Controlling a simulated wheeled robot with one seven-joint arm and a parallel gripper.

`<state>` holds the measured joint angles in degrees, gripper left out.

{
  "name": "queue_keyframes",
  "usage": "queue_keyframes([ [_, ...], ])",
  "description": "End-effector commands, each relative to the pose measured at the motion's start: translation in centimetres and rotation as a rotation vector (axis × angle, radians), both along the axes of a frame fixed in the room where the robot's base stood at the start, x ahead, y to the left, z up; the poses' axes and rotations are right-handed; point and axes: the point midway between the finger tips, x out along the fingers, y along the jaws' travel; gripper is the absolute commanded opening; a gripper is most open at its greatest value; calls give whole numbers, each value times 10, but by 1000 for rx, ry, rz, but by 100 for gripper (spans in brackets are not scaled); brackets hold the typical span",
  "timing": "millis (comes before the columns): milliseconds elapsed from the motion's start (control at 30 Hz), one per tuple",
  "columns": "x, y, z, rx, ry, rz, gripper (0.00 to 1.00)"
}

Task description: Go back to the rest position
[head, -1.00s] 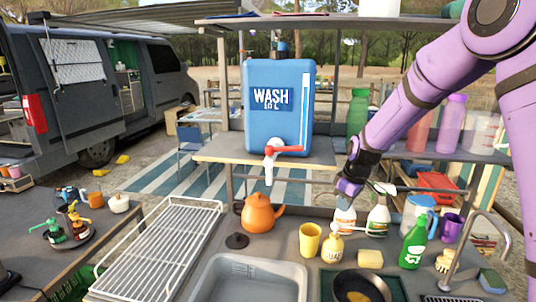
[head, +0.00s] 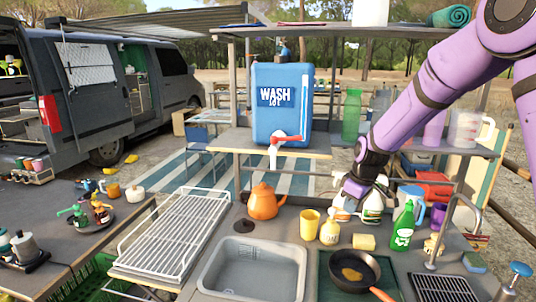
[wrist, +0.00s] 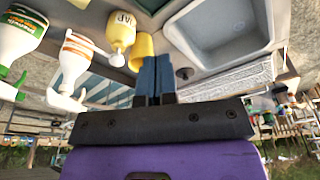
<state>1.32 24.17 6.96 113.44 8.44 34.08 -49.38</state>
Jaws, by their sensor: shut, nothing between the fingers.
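My gripper (wrist: 156,78) shows in the wrist view with its two blue fingers together and nothing between them. In the head view my purple arm comes in from the upper right, and my gripper (head: 338,208) hangs over the back of the counter, above the white spray bottles (head: 372,207) and to the right of the orange kettle (head: 264,201). The fingertips are small and partly unclear there. In the wrist view the yellow cup (wrist: 143,50) and the soap bottle (wrist: 121,35) lie just past the fingers.
A grey sink (head: 254,268), a wire rack (head: 178,230) and a pan (head: 354,270) fill the counter. A blue wash tank (head: 283,105) stands on the shelf behind. A green bottle (head: 404,226) stands right of the gripper. A dark van (head: 110,90) is at the left.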

Motion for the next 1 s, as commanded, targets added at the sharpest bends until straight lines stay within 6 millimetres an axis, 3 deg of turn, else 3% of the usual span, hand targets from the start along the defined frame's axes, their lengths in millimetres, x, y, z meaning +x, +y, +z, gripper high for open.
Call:
queue_keyframes([
  [333,-23,-6,40,-7,-22,-62,0],
  [567,-54,-14,81,-12,-47,-141,0],
  [800,-113,-26,138,-11,-89,-278,0],
  [1000,-169,-36,174,2,-125,-400,0],
])
